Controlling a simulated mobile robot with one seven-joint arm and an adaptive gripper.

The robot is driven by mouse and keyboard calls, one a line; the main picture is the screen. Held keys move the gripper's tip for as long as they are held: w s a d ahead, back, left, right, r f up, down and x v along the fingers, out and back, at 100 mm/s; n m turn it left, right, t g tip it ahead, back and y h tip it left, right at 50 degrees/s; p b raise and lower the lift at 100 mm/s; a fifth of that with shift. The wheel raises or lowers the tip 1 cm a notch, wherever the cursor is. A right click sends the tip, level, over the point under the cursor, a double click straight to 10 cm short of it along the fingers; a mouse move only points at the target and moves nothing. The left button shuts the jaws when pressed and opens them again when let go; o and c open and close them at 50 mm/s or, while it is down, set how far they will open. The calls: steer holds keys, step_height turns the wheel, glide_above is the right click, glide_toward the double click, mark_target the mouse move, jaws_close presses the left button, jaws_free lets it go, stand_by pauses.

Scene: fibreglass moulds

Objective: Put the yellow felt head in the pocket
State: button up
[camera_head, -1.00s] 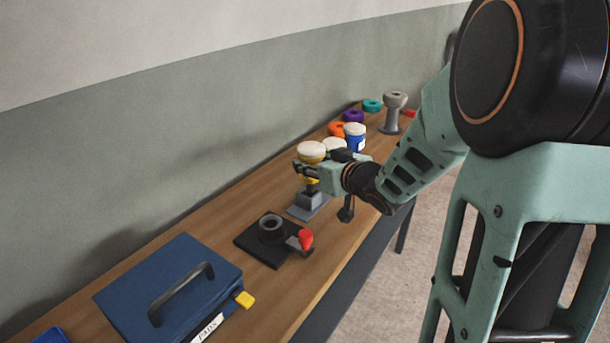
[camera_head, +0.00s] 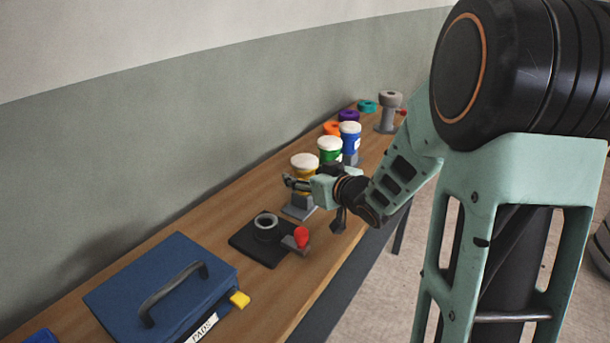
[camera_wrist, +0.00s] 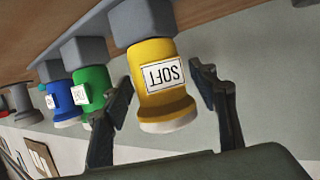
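The yellow felt head (camera_head: 301,174) is a yellow cylinder with a pale round top, upright on a grey stand (camera_head: 298,212) on the bench. In the wrist view, upside down, the yellow head (camera_wrist: 155,68) shows a SOFT label. Its lower end meets a grey block (camera_wrist: 140,20); how deep it sits is hidden. My gripper (camera_head: 289,183) is at the yellow head. In the wrist view my gripper (camera_wrist: 160,80) is open, one finger on each side of the head with narrow gaps. I cannot tell for sure which part is the pocket.
Green (camera_head: 330,152) and blue (camera_head: 350,140) heads stand close behind. A blue case (camera_head: 165,285) fills the near end. Coloured rings and a grey post (camera_head: 390,110) are at the far end.

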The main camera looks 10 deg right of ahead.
steer(key=shift+r, duration=0.3)
steer(key=p+v, duration=0.2)
steer(key=v, duration=1)
steer(key=shift+p, duration=0.3)
